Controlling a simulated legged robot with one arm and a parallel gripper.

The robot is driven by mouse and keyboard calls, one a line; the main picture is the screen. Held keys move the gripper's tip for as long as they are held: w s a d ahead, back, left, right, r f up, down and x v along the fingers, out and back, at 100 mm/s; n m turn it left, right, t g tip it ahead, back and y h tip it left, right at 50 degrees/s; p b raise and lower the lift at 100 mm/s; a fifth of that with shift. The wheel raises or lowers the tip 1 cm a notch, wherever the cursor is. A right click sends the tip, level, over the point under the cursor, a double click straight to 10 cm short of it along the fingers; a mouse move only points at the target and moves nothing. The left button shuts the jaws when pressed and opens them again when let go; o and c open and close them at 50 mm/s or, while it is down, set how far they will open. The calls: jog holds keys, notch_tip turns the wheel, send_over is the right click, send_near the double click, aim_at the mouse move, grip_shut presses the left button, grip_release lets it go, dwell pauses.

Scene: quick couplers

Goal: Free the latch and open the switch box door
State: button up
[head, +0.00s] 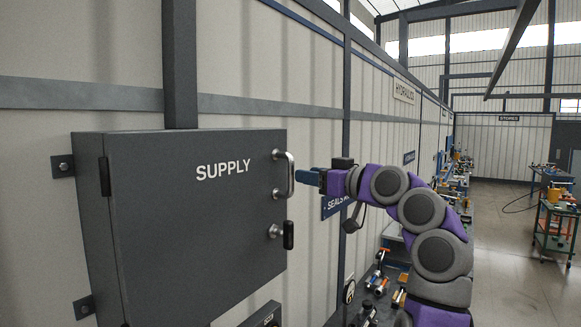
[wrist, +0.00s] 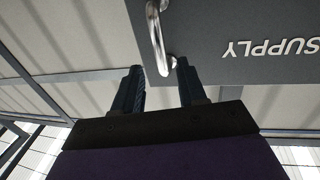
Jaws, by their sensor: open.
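The switch box (head: 200,230) is a dark grey box on the wall at the left of the head view, marked SUPPLY, with its door shut. A silver bar handle (head: 290,174) stands upright near the door's right edge. The latch does not show in the wrist view.
A bench with several fittings (head: 380,284) stands below and right of the box. Another dark box top (head: 262,315) shows under it. A cart (head: 555,225) stands at the far right, with open floor (head: 500,240) between.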

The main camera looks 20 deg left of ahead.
aim_at(290, 171)
jog(key=p+x, duration=0.2)
jog(key=x, duration=0.5)
jog(key=shift+a, duration=0.2)
jog(key=shift+w, duration=0.1)
jog(key=shift+c, duration=0.5)
grip_shut()
